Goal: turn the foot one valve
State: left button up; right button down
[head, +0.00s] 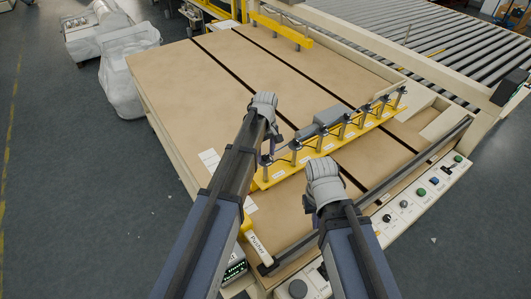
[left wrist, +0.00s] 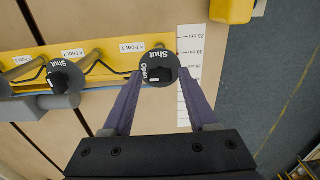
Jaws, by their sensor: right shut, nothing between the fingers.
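The valves stand in a row on a yellow rail (head: 330,145) across the table. The end valve (left wrist: 160,68), with a round dark cap marked Open and Shut, is beside the "Foot 1" label in the left wrist view. My left gripper (left wrist: 160,76) has its two purple fingers apart, one on each side of that cap; whether they touch it I cannot tell. In the head view my left gripper (head: 268,140) points down at the rail's near left end. My right gripper (head: 311,207) is shut and empty over the table, in front of the rail.
A centimetre scale (left wrist: 190,70) is on the right. A control panel (head: 410,205) lines the table's front edge. The table's far left (head: 190,85) is clear.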

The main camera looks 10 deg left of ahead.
aim_at(265, 155)
pick_arm(q)
jog(key=shift+o, duration=0.5)
jog(key=shift+r, duration=0.15)
notch_tip(265, 155, up, 8)
jog(key=p, duration=0.8)
jog(key=shift+f, duration=0.2)
jog(key=shift+s+f, duration=0.15)
